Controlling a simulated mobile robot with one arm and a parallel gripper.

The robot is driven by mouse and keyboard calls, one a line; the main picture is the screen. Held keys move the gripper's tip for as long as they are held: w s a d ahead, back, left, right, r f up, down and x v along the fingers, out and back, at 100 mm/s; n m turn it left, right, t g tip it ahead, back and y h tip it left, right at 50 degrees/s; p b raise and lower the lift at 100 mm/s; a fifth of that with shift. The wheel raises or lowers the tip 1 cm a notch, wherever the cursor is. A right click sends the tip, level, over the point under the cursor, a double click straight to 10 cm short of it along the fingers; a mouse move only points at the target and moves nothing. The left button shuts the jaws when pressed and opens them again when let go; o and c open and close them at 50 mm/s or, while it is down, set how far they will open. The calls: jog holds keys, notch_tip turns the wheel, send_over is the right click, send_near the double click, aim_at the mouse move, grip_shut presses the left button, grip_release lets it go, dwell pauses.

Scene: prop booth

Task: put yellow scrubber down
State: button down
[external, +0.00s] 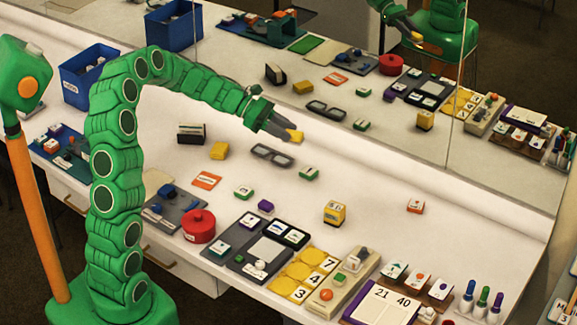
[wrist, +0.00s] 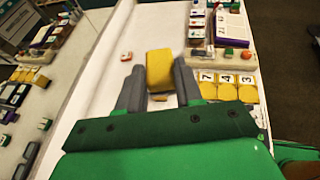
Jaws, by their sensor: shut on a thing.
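My gripper (external: 284,130) is shut on the yellow scrubber (external: 296,136), a small yellow block that sticks out at the fingertips. The gripper holds it in the air over the rear part of the white table, near the mirrored wall. In the wrist view the yellow scrubber (wrist: 159,68) lies between the two grey fingers, and its upper face shows. The fingers hide parts of its sides.
Dark glasses (external: 272,155), a yellow block (external: 219,151) and a yellow box (external: 334,212) stand on the table (external: 385,200). A red round pot (external: 198,226) and several trays line the front. The right rear of the table is mostly clear. A mirror behind reflects everything.

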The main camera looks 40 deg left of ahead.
jog(key=s+a+r+m+g, duration=0.1)
jog(key=s+a+m+g, duration=0.15)
jog(key=s, duration=0.35)
send_over(299, 205)
jog(key=shift+g, duration=0.35)
jog(key=shift+s+a+f, duration=0.1)
jog(key=shift+f, duration=13.55)
jog(key=shift+f, duration=1.65)
jog(key=shift+f, duration=0.1)
jog(key=c, duration=0.7)
grip_release()
